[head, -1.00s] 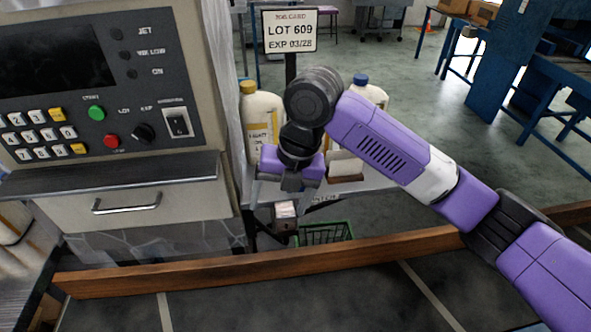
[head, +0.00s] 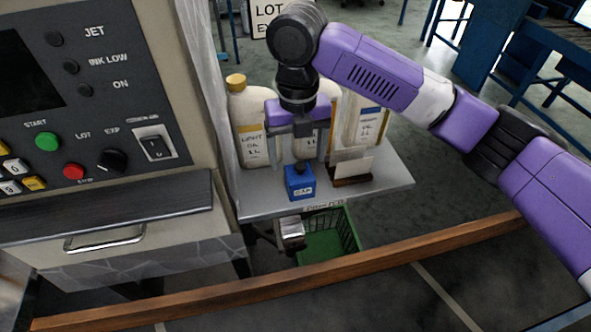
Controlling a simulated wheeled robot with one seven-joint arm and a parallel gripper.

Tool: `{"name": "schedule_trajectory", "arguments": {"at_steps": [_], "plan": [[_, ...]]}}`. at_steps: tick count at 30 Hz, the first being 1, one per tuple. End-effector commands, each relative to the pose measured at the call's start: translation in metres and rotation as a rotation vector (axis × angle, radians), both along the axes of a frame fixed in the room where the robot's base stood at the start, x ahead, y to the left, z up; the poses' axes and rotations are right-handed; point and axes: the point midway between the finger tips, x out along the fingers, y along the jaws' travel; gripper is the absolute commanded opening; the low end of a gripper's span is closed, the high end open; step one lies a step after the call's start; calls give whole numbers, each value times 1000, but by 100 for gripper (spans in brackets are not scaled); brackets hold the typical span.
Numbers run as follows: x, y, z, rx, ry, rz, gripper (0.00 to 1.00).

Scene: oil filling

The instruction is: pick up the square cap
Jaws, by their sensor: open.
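A small blue square block (head: 300,184) with a pale label and a dark round top sits near the front edge of the grey shelf (head: 390,184). It looks like the square cap, but the label is too small to read surely. My gripper (head: 300,160) points down with its two fingers apart. In the picture the fingertips are just above the block, one toward each side of its top. I cannot tell how far apart in depth they are. Nothing is held between the fingers.
A yellow-capped oil bottle (head: 249,125) stands behind left of my gripper. Another bottle (head: 369,126), partly hidden by my arm, stands behind right. A card holder (head: 352,172) is right of the block. A green basket (head: 325,247) is below. A control machine (head: 110,225) fills the left.

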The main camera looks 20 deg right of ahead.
Motion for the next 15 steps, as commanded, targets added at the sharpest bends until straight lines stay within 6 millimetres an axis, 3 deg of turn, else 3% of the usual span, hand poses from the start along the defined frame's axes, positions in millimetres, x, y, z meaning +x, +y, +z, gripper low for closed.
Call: {"name": "schedule_trajectory", "arguments": {"at_steps": [15], "plan": [[-4,-4,-61,1,1,-2,79]]}}
